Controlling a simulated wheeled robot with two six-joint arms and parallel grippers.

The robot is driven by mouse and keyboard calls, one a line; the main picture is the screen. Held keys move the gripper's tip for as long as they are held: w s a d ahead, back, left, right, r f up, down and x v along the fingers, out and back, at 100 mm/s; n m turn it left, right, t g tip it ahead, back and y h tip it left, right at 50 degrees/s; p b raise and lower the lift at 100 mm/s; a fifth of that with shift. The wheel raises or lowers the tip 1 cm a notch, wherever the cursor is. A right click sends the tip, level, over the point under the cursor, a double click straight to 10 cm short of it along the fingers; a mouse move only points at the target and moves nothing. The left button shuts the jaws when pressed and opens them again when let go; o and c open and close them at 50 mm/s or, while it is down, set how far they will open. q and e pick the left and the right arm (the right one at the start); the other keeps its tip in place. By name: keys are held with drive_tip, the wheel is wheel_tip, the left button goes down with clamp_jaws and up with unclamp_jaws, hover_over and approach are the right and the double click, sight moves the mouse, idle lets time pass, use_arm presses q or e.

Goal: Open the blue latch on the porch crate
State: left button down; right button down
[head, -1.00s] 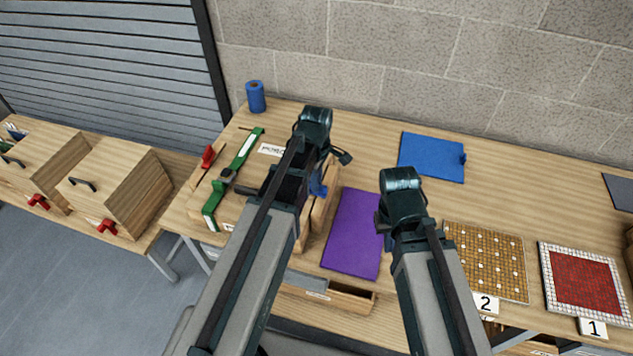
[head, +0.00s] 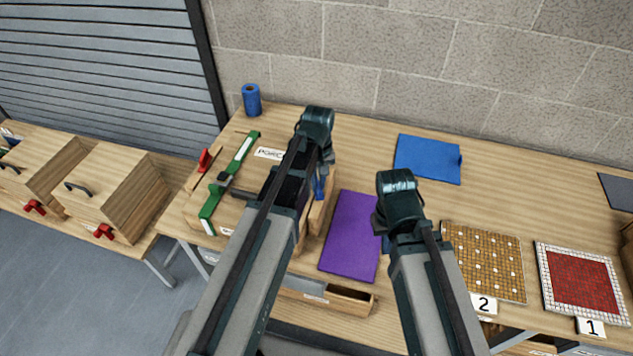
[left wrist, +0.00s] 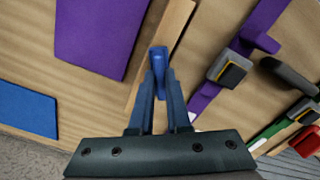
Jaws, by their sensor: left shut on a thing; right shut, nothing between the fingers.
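The porch crate (head: 237,209) is a wooden box at the left of the bench, with a partly covered label (head: 269,153) on top. The blue latch (left wrist: 160,57) stands at the crate's edge in the left wrist view. My left gripper (left wrist: 160,84) is shut on it, with one finger on each side. In the head view, my left arm covers much of the crate, and a bit of blue (head: 320,186) shows beside it. My right gripper (head: 381,222) is over the purple mat's right edge, shut and empty. My right arm hides most of its fingers.
A green strap (head: 243,151) and red latch (head: 204,160) are on the crate's left; a purple strap (left wrist: 265,20) crosses it. A purple mat (head: 350,235), blue panel (head: 425,157) and two mosaic panels (head: 480,255) lie to the right. A drawer (head: 345,300) stands open below.

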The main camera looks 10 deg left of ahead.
use_arm(q)
drive_tip(key=shift+d+m, duration=0.15)
drive_tip(key=shift+m, duration=0.75)
drive_tip(key=shift+d+m, duration=0.15)
drive_tip(key=shift+m, duration=0.75)
drive_tip(key=c, duration=0.9)
unclamp_jaws()
wheel_tip(320, 180, up, 14)
drive_tip(key=p, duration=1.3)
drive_tip(key=shift+f+p, duration=0.1)
drive_tip(key=shift+p, duration=0.3)
